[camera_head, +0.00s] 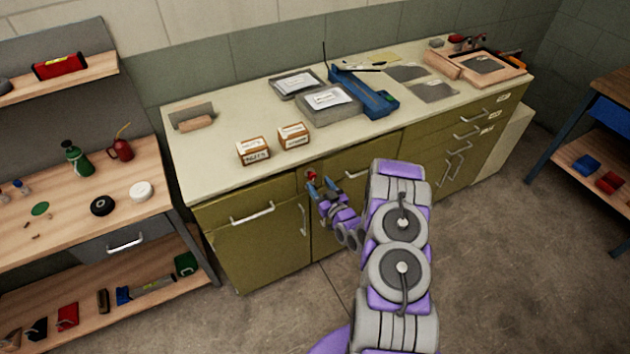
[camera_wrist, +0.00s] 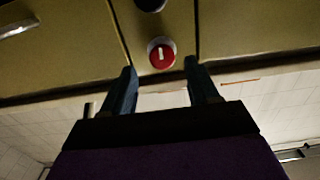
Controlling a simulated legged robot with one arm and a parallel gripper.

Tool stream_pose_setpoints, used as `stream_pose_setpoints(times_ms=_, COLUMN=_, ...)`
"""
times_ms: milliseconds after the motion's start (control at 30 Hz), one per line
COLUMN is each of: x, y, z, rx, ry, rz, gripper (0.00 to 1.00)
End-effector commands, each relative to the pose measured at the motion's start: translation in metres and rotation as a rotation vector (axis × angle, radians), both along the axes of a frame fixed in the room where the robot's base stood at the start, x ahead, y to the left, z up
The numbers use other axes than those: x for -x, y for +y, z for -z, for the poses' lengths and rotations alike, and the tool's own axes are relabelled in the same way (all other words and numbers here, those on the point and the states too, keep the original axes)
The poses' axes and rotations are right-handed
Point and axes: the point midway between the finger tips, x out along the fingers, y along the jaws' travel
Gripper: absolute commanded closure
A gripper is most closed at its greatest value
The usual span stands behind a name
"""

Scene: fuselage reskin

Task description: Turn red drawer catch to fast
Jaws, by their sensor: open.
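The red drawer catch (camera_head: 312,175) is a small round red knob on the green cabinet front, just under the countertop, between two drawer fronts. In the wrist view the red catch (camera_wrist: 161,54) shows a white mark on its face, running about up and down in the picture. My gripper (camera_head: 317,186) is right in front of the catch. In the wrist view my gripper (camera_wrist: 160,72) is open, its two dark blue fingers apart on either side below the catch. The fingers look empty, and I cannot tell whether they touch the catch.
The green cabinet (camera_head: 265,255) has a drawer handle (camera_head: 252,214) left of the catch and another handle (camera_head: 355,171) to the right. Boxes (camera_head: 254,150) and trays (camera_head: 330,104) stand on the countertop (camera_head: 225,165). A dark round thing (camera_wrist: 151,3) sits by the catch in the wrist view.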

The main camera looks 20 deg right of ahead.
Motion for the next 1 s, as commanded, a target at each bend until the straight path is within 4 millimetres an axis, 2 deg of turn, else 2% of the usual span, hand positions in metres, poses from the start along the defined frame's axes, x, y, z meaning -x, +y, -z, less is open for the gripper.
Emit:
stream_pose_setpoints(times_ms=100, x=-0.019, y=0.002, z=-0.001, rx=0.003, ry=-0.006, rz=-0.002, gripper=0.4)
stream_pose_setpoints(times_ms=300, x=-0.036, y=0.003, z=-0.001, rx=0.003, ry=-0.002, rz=0.0, gripper=0.4)
stream_pose_setpoints(times_ms=667, x=-0.04, y=0.001, z=-0.001, rx=-0.001, ry=-0.001, rz=0.001, gripper=0.41)
stream_pose_setpoints(times_ms=1000, x=-0.04, y=0.001, z=-0.001, rx=0.0, ry=-0.002, rz=0.001, gripper=0.74)
